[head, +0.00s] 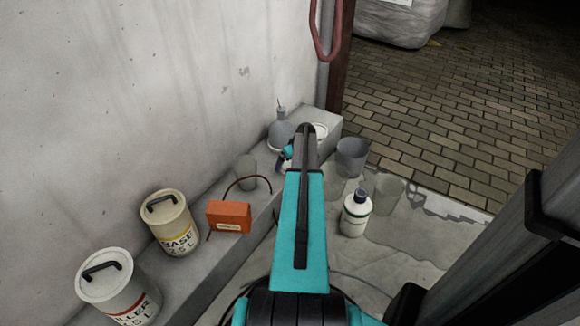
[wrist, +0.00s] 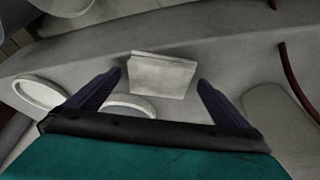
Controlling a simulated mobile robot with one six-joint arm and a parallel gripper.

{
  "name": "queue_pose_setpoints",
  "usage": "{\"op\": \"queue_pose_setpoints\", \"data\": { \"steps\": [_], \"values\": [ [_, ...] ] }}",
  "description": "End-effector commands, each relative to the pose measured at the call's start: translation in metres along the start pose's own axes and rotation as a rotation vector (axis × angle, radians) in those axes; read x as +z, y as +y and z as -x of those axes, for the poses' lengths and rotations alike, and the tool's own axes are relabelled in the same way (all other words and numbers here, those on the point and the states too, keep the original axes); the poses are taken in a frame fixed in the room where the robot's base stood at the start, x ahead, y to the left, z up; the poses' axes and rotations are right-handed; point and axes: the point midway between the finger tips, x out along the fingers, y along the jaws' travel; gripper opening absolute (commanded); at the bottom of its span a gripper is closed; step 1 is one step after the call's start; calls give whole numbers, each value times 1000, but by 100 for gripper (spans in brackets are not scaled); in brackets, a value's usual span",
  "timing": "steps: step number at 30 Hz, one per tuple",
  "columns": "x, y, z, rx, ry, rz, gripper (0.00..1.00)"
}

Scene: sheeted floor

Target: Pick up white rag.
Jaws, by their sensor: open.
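The white rag (wrist: 162,76) shows in the wrist view as a pale, folded, roughly square piece on the grey ledge, at the ledge's edge. My gripper (wrist: 160,84) is open, with its dark fingers to the left and right of the rag and the rag's pale face in the gap between them. I cannot tell how far the fingertips are from it, and no contact shows. In the head view my arm covers that spot, and I cannot make out the rag there.
An orange box (head: 229,217), a tan can (head: 170,222), another can (head: 117,286) and a grey cup (head: 246,172) stand on the ledge along the wall. A white bottle (head: 355,213), a dark bucket (head: 351,157) and a pale cup (head: 388,194) stand on the sheeted floor.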

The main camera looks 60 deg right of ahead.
Motion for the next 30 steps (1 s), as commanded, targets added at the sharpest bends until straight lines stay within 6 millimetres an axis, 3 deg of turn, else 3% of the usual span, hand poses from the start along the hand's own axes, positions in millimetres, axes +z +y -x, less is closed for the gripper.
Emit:
{"op": "queue_pose_setpoints", "data": {
  "steps": [18,26,30],
  "values": [
    [0,-1,-3,0,0,1,100],
    [-1,-1,-3,-1,0,2,56],
    [-1,-1,-3,0,0,2,55]
  ]
}}
